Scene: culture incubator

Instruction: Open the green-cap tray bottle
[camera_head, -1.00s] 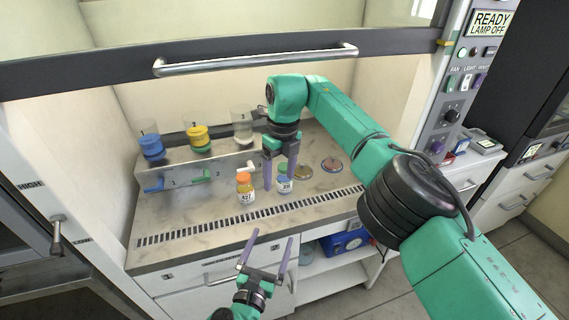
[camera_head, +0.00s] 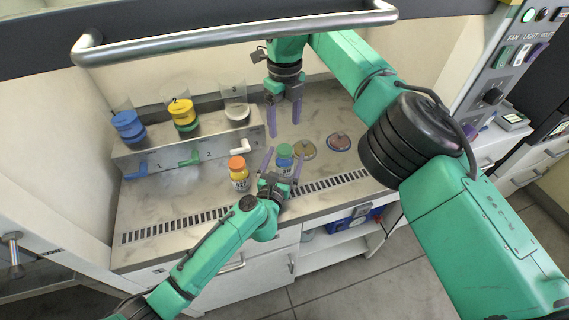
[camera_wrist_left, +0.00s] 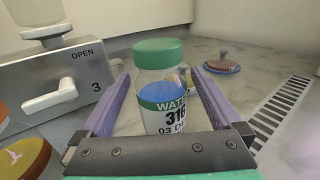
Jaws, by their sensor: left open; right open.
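The green-cap bottle (camera_head: 284,158) stands upright on the worktop, with blue liquid inside and a label reading "WATE" and "316". In the left wrist view the bottle (camera_wrist_left: 160,90) stands between the two purple fingers of my left gripper, with a visible gap on each side. My left gripper (camera_head: 283,166) is open around the bottle, low and from the front. My right gripper (camera_head: 285,120) is open and empty, pointing down above the worktop behind the bottle.
An orange-cap bottle (camera_head: 238,174) stands just left. Two small round dishes, one tan (camera_head: 304,150) and one reddish (camera_head: 340,142), lie to the right. A valve stand (camera_head: 190,150) with blue, yellow and clear vessels is behind left. A slotted grille (camera_head: 190,223) runs along the front.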

